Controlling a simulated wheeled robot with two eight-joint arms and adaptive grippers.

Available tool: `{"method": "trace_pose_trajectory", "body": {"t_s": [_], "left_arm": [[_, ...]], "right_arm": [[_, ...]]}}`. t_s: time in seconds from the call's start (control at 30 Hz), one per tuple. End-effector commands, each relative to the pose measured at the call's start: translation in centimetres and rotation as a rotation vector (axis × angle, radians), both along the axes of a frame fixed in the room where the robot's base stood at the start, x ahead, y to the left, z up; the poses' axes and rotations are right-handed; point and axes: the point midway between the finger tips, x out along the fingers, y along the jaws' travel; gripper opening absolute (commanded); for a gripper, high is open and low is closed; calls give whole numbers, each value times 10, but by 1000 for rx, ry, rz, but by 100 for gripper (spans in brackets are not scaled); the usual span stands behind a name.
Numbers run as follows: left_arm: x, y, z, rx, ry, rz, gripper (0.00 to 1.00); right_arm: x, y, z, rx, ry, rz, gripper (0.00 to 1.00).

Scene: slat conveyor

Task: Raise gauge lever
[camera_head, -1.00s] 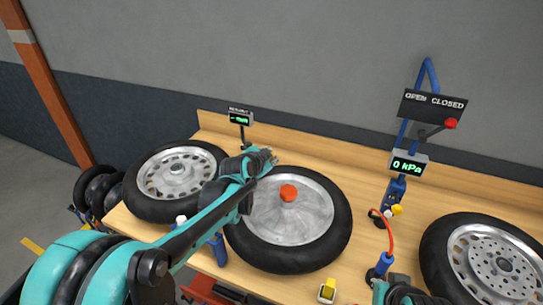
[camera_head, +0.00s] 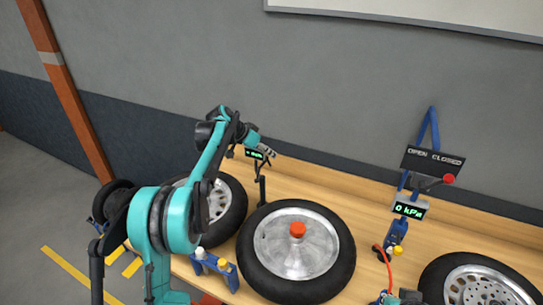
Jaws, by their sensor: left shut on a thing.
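The lever with a red knob (camera_head: 449,178) sticks out to the right below the black OPEN CLOSED sign (camera_head: 433,161), on the blue stand at the back right. Below it the gauge display (camera_head: 409,209) reads 0 kPa. My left gripper (camera_head: 268,149) is raised at the back, in front of a small display on a post, far left of the lever. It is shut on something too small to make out. Only a dark piece of my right gripper (camera_head: 402,297) shows at the bottom edge; its fingers cannot be made out.
A wheel with a red cap (camera_head: 297,229) lies mid-bench. Other wheels lie at left (camera_head: 222,205) and right (camera_head: 483,290). A red hose (camera_head: 383,262) runs by the blue stand. The wooden bench (camera_head: 360,205) is bare between the middle wheel and the stand.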

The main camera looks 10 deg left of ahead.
Motion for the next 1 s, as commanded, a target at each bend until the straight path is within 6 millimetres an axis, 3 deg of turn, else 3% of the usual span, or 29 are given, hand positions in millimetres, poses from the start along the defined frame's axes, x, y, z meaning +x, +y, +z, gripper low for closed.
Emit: {"method": "trace_pose_trajectory", "body": {"t_s": [0.73,0.77,0.83,1.0], "left_arm": [[11,10,6,3,-10,5,0],[12,10,6,4,-10,6,27],[11,10,6,3,-10,5,46],[11,9,5,4,-7,3,46]], "right_arm": [[0,0,9,0,0,0,0],[0,0,9,0,0,0,0],[0,0,9,0,0,0,0],[0,0,9,0,0,0,0]]}}
